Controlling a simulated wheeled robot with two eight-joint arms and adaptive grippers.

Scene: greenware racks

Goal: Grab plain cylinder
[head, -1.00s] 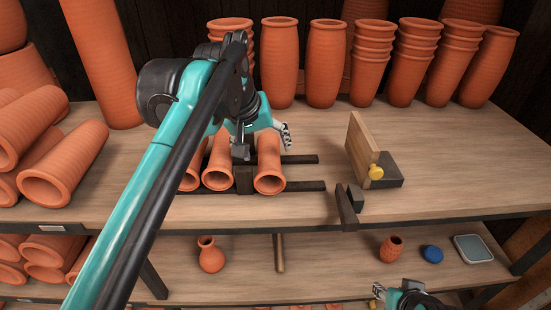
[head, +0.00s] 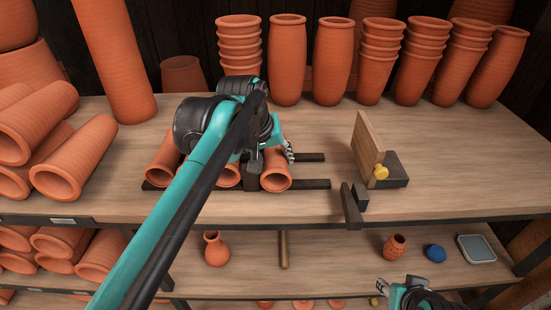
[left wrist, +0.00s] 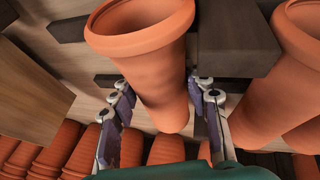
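Three terracotta cylinders with rimmed open ends lie side by side on a dark rack (head: 318,184), their open ends facing the shelf front. My left gripper (head: 272,154) is over the right-hand cylinder (head: 276,180). In the left wrist view its fingers (left wrist: 162,112) stand on both sides of that cylinder (left wrist: 150,65), with a small gap at the left finger. The middle cylinder (head: 229,176) and left cylinder (head: 163,160) are partly hidden by my arm. My right gripper (head: 380,292) is low at the bottom edge, partly cut off, its opening unclear.
Tall pots and stacked pots (head: 238,45) line the back. More cylinders (head: 75,155) are piled at left. The shelf's right part is clear.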

